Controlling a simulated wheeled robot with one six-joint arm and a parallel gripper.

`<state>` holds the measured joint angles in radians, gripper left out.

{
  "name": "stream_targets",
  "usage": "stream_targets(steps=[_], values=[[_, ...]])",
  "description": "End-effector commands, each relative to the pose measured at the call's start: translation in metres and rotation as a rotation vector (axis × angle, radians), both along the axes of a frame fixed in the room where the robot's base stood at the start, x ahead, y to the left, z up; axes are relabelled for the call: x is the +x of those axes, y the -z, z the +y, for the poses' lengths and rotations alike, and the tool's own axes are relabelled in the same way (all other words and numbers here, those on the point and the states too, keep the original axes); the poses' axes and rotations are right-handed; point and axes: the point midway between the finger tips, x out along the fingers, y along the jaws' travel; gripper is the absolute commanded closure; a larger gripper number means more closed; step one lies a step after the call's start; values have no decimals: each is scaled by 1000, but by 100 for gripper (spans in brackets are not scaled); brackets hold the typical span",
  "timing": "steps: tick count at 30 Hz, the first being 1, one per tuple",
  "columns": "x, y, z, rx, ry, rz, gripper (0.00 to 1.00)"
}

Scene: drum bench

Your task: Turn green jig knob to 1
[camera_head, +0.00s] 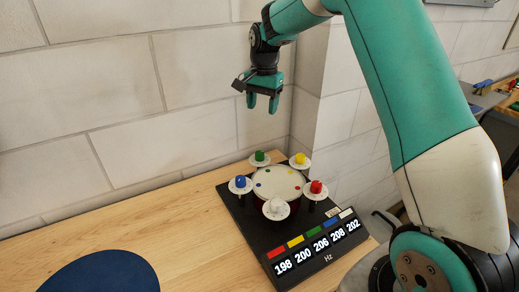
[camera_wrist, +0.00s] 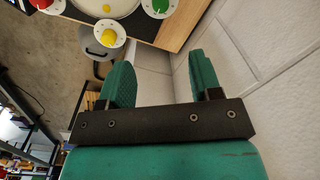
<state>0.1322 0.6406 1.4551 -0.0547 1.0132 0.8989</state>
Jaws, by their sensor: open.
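The green knob (camera_head: 259,156) sits on a white dial at the back left of the drum jig, and it also shows at the top of the wrist view (camera_wrist: 160,6). Its pointer setting is too small to read. The jig is a black board (camera_head: 240,222) with a round white-topped drum (camera_head: 277,182) ringed by knobs. My gripper (camera_head: 262,104) is open and empty, in the air above the jig and apart from every knob. In the wrist view its two green fingers (camera_wrist: 158,80) stand apart with nothing between them.
Blue (camera_head: 240,181), yellow (camera_head: 300,158), red (camera_head: 316,187) and white (camera_head: 276,206) knobs surround the drum. A display (camera_head: 318,246) reads 198, 200, 206, 208, 202 Hz under colored tabs. A wall (camera_head: 180,75) stands close behind. A dark blue round pad (camera_head: 105,275) lies at front left.

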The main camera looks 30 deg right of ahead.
Motion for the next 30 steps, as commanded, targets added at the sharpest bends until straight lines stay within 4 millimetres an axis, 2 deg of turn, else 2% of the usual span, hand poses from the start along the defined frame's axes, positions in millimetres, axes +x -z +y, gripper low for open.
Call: stream_targets(steps=[5, 21, 25, 30], values=[[1, 23, 0, 0, 6, 5, 42], [5, 140, 4, 1, 1, 3, 42], [6, 158, 4, 0, 1, 1, 42], [7, 169, 4, 0, 1, -1, 42]])
